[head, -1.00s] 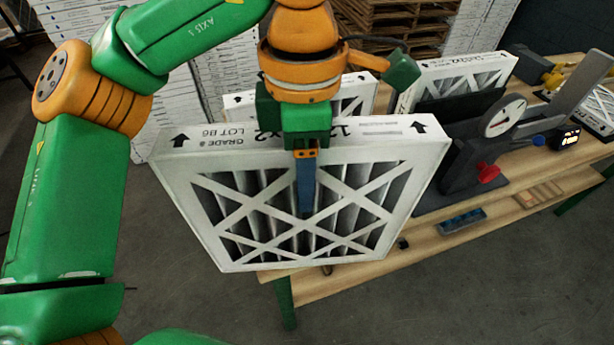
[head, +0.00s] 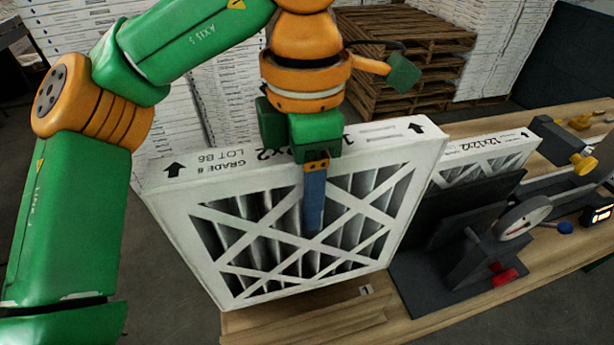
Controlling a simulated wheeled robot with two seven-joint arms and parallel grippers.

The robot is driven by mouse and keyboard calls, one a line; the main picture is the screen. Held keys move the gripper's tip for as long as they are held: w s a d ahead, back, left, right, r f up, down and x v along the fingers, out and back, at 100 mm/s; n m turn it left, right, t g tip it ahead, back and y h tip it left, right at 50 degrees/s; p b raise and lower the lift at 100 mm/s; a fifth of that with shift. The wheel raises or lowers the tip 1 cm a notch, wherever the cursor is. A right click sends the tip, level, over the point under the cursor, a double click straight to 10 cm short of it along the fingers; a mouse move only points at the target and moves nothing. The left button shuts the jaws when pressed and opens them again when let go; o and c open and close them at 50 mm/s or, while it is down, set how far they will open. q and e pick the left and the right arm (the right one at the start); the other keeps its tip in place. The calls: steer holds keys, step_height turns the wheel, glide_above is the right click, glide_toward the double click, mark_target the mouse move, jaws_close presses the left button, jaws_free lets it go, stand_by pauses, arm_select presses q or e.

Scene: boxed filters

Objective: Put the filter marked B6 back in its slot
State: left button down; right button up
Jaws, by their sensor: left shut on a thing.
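A white-framed pleated filter (head: 300,215), its top edge printed "GRADE 8 LOT B6", hangs from my left gripper (head: 314,195). The gripper is shut on its top edge near the middle. One blue finger shows on the near face; the other is hidden behind the filter. The filter is slightly tilted in the picture, over the left end of the wooden bench (head: 300,318). I cannot tell whether its lower edge touches the bench. Another white filter (head: 485,148), printed "12x12x2", stands behind to the right. No empty slot is clearly visible. My right gripper is not in view.
A dark fixture (head: 430,235) with a round dial gauge (head: 524,217) and a red knob (head: 503,276) stands just right of the held filter. A yellow-knobbed device (head: 583,162) is further right. Wooden pallets (head: 405,60) and stacked white boxes stand behind.

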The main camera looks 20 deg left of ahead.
arm_select(q)
steer(key=b, duration=0.2)
glide_above(302, 263)
step_height(302, 263, down, 4)
steer(key=f+b, duration=0.2)
steer(key=f, duration=0.1)
steer(key=f+b, duration=0.3)
steer(key=w+f+b, duration=0.1)
steer(key=f+b, duration=0.1)
steer(key=f, duration=0.1)
steer(key=shift+a, duration=0.2)
steer(key=shift+s+f+b, duration=0.15)
steer(key=shift+f+b, duration=0.45)
steer(key=shift+b, duration=0.15)
steer(key=shift+w+f, duration=0.1)
steer(key=shift+w, duration=0.1)
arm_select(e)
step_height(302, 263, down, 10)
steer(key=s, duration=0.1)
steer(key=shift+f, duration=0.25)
arm_select(q)
steer(key=shift+s, duration=0.1)
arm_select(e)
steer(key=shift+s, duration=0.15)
arm_select(q)
steer(key=shift+f, duration=0.15)
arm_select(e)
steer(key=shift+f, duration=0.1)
